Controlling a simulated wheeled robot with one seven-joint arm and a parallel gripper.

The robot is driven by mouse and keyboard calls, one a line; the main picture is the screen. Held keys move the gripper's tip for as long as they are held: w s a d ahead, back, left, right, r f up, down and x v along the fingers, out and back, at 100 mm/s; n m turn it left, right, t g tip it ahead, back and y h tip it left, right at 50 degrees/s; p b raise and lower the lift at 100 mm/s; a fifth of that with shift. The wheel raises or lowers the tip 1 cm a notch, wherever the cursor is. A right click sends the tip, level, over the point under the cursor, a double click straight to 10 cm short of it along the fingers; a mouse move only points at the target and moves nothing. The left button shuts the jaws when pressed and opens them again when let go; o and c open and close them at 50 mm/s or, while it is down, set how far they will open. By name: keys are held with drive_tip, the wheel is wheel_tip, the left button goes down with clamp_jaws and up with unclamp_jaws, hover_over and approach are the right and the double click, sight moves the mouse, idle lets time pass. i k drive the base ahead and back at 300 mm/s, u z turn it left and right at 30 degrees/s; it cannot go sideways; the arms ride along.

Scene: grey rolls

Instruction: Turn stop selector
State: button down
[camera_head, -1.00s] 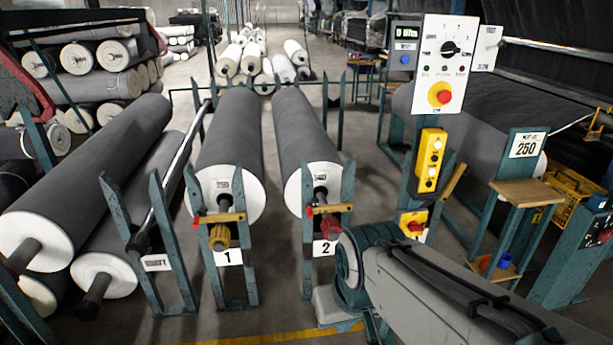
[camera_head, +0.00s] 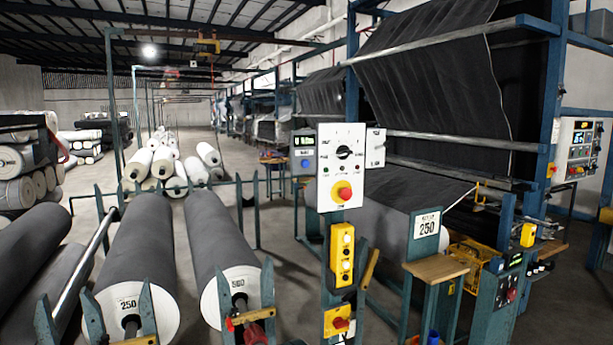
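A white control panel (camera_head: 325,178) stands upright on a teal post right of the middle. Its black rotary selector knob (camera_head: 344,152) sits in the upper half, with marks around it that are too small to read. Below the knob are small indicator lights and a red push button (camera_head: 344,191) on a yellow plate. My gripper is out of the picture, and nothing touches the knob.
A yellow push-button box (camera_head: 342,255) and a yellow box with a red button (camera_head: 337,320) hang below the panel. Grey rolls (camera_head: 150,240) lie on stands at left.

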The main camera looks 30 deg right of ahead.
sight(343, 151)
drive_tip(key=z, duration=0.1)
drive_tip(key=k, duration=0.4)
drive_tip(key=z, duration=1.4)
drive_tip(key=i, duration=0.7)
drive_tip(key=u, duration=0.3)
